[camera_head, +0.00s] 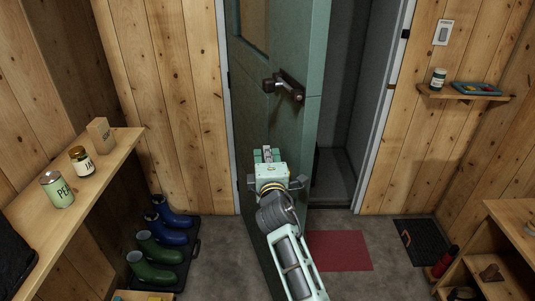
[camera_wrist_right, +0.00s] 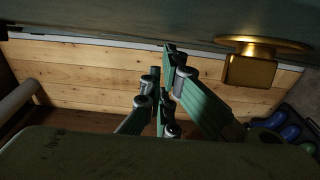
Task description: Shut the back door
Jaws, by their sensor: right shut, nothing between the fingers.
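The green back door (camera_head: 275,125) stands ajar, swung inward into the room, with a gap on its right side. A dark handle (camera_head: 286,84) is on its face. My right gripper (camera_head: 266,153) is in front of the door's lower face, below the handle; I cannot tell if it touches the door. In the right wrist view its fingers (camera_wrist_right: 166,75) are shut and empty, and a brass-coloured fitting (camera_wrist_right: 252,68) shows at upper right on a dark surface. My left gripper is not in view.
The doorway (camera_head: 338,170) is dark inside. A red mat (camera_head: 340,251) lies on the floor right of my arm. Blue and green boots (camera_head: 158,247) stand on a tray at left. A shelf (camera_head: 100,180) with jars is at left, a small wall shelf (camera_head: 465,94) at right.

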